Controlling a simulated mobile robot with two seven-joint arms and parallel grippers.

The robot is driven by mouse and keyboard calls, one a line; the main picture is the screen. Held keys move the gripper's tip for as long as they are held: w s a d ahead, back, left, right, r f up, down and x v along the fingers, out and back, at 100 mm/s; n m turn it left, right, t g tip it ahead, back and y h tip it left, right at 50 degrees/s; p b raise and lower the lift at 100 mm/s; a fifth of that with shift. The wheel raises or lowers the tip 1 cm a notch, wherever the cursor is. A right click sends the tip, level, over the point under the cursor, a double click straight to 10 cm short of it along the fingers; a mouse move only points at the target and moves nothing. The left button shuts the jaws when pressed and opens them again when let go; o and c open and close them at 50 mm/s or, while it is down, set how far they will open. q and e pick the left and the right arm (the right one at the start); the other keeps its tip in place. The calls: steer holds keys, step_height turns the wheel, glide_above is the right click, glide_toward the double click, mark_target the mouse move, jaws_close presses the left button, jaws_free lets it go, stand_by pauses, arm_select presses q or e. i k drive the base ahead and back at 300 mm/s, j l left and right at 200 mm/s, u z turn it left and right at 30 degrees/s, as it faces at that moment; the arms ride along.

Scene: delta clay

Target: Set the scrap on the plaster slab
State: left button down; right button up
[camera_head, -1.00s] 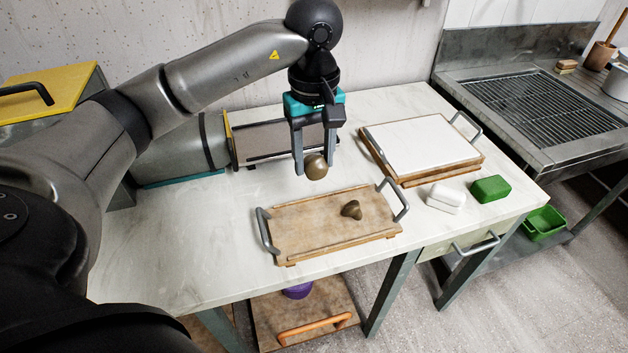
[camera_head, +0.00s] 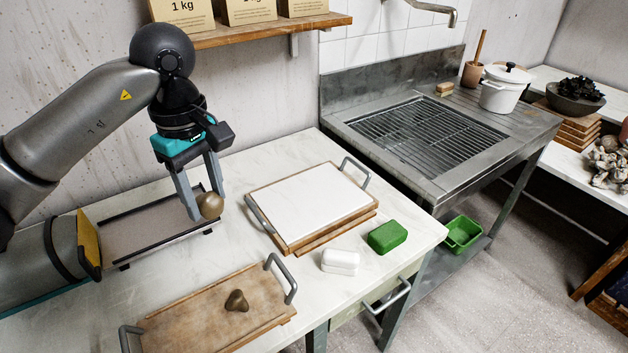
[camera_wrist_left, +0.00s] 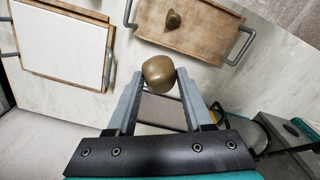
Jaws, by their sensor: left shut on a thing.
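My left gripper (camera_head: 201,206) is shut on a rounded brown scrap (camera_head: 210,205), held above the table. The scrap also shows between the fingertips in the left wrist view (camera_wrist_left: 158,73). The plaster slab (camera_head: 312,205) is a white rectangle in a wooden tray with grey handles, to the right of the gripper in the head view. A second brown scrap (camera_head: 237,300) lies on a wooden board with grey handles (camera_head: 180,325) at the front. My right gripper is not in view.
A white block (camera_head: 340,261) and a green block (camera_head: 388,237) lie in front of the slab. A low dark-edged conveyor-like bed (camera_head: 150,225) stands below and left of the gripper. A sink with a grid (camera_head: 430,130) is at the back right.

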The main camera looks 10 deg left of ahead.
mark_target(293, 205)
steer(key=i+l+u, duration=0.4)
steer(key=i+l, duration=0.45)
steer(key=l, duration=0.15)
